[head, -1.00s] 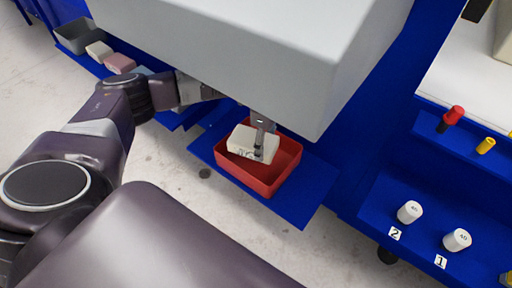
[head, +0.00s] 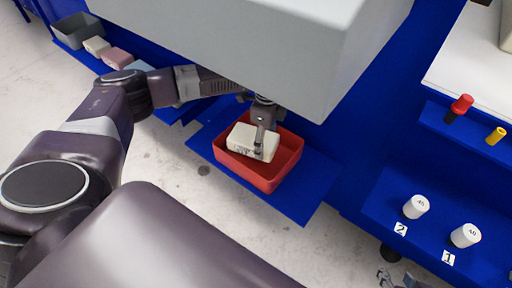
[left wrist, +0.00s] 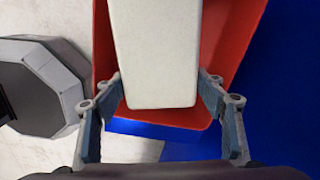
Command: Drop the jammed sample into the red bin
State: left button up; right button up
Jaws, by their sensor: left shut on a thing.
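The sample is an off-white block with dark marks on its side (head: 243,139). It is at the red bin (head: 262,184), within the bin's outline in the head view. My left gripper (head: 262,150) is shut on the block. In the left wrist view the pale block (left wrist: 155,60) lies between the two fingers, with the red bin (left wrist: 232,45) behind it. I cannot tell whether the block touches the bin floor. Part of my right gripper (head: 395,280) shows at the bottom edge; its fingers are too cut off to judge.
A blue shelf (head: 303,208) carries the bin. A large grey machine housing (head: 230,40) overhangs close above my left gripper. White cylinders (head: 416,206) labelled 2 and 1 stand on a blue ledge at right. A grey tray (head: 78,30) and several coloured blocks (head: 117,55) sit upper left.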

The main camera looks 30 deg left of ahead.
pick_arm(q)
jog(key=o, duration=0.9)
notch_tip(320, 180, up, 8)
jog(key=shift+f, duration=0.25)
